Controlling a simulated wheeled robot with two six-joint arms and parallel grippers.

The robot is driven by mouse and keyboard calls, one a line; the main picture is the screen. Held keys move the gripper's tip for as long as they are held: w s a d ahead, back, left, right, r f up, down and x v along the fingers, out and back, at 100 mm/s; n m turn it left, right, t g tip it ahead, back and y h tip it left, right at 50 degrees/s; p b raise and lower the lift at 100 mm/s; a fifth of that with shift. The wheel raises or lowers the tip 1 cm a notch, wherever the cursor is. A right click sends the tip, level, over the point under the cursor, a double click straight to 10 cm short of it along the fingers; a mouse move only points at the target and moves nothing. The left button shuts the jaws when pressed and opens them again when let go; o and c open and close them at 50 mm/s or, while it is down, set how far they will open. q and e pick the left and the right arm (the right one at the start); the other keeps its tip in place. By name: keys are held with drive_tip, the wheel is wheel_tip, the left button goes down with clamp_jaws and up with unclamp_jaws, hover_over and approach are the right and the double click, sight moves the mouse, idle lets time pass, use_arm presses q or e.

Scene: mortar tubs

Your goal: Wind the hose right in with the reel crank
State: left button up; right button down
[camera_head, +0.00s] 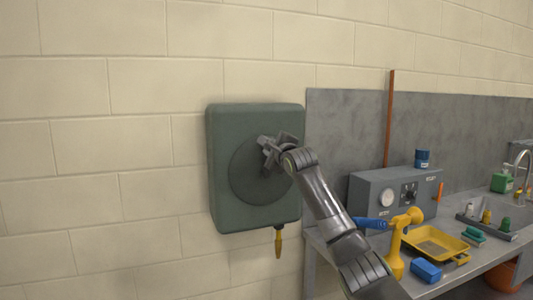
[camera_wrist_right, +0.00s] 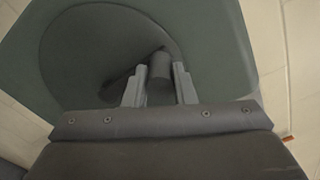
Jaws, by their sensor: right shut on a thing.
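The green hose reel (camera_head: 225,165) is a rounded box on the block wall, with a round darker disc on its front. My right gripper (camera_head: 270,150) is at the upper right of that disc. In the right wrist view the dark crank handle (camera_wrist_right: 159,68) stands between the two grey fingers of my right gripper (camera_wrist_right: 160,88), which is shut on it. The crank arm runs left from the handle across the disc. A short yellow hose end (camera_head: 278,242) hangs below the reel's lower right. My left gripper is not in view.
Right of the reel is a grey bench with a control box (camera_head: 390,195), a yellow tray (camera_head: 435,243), a yellow tool (camera_head: 397,245), a blue block (camera_head: 426,271) and a sink with a tap (camera_head: 522,165). The wall left of the reel is bare.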

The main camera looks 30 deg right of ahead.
drive_tip(key=shift+s+d+r, duration=0.15)
drive_tip(key=shift+d+r, duration=0.1)
drive_tip(key=shift+d, duration=0.2)
drive_tip(key=c, duration=1.6)
unclamp_jaws()
drive_tip(key=o, duration=0.4)
drive_tip(key=shift+d+f, duration=0.2)
drive_tip(key=shift+d, duration=0.05)
drive_tip(key=shift+a, duration=0.2)
drive_tip(key=shift+s+a+f+b, duration=0.1)
drive_tip(key=shift+s+b, duration=0.2)
drive_tip(key=shift+b, duration=0.05)
drive_tip(key=b+v, duration=0.6)
drive_tip(key=v, duration=1)
drive_tip(key=shift+s+b, duration=0.35)
drive_tip(key=shift+s, duration=0.05)
